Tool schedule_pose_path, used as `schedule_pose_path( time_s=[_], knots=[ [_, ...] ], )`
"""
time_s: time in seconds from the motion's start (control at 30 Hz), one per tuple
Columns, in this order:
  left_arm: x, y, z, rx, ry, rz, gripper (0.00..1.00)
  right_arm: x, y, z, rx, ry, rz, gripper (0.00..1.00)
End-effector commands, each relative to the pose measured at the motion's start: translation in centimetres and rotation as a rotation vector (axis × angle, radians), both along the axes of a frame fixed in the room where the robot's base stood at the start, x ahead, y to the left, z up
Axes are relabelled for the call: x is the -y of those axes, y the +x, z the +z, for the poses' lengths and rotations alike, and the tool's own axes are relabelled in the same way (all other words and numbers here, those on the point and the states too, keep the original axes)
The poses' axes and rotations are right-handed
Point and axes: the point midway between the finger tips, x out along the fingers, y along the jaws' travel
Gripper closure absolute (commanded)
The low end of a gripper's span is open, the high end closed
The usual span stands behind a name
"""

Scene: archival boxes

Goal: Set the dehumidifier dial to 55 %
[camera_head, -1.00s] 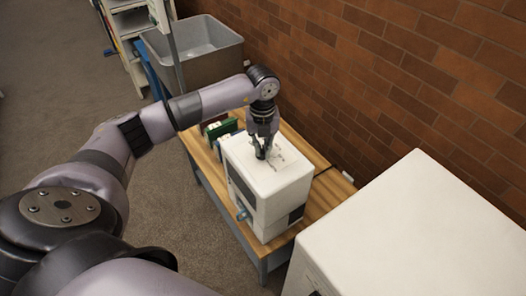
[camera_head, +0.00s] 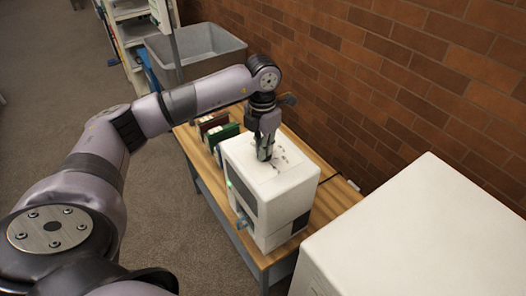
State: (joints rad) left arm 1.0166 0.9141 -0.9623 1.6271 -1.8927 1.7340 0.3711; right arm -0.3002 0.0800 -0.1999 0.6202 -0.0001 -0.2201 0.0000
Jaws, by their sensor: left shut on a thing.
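The dehumidifier (camera_head: 290,190) is a white box with a dark front panel, standing on a wooden-topped bench. A small green light (camera_head: 229,184) shows on its front edge. Dark markings lie on its top around my left gripper (camera_head: 264,156). My left gripper points down onto the top and is shut on the dial, which the fingers hide almost fully. I cannot read the dial's setting. My right gripper is not in view.
The wooden bench (camera_head: 335,205) carries green and red box files (camera_head: 222,135) behind the dehumidifier. A grey bin (camera_head: 200,50) stands beyond. A large white cabinet (camera_head: 430,240) is close at right. A brick wall (camera_head: 400,70) runs along the back.

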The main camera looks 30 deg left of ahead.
Motion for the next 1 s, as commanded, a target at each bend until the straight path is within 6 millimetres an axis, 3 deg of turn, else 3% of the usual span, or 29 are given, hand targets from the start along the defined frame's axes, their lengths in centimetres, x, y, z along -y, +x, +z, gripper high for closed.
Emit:
schedule_pose_path(
  time_s=[0.4,0.9,0.93,1.0],
  knots=[
    [-0.16,0.15,0.10,0.004,0.000,-0.163,1.00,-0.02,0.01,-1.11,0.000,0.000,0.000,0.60],
    [-0.17,0.16,0.17,0.005,0.000,-0.178,1.00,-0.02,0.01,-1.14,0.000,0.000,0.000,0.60],
    [-0.18,0.16,0.17,0.005,0.000,-0.178,0.89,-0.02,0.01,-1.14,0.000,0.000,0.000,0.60],
    [-0.17,0.15,0.15,0.004,0.000,-0.178,0.84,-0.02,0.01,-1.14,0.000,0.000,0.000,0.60]
  ],
)
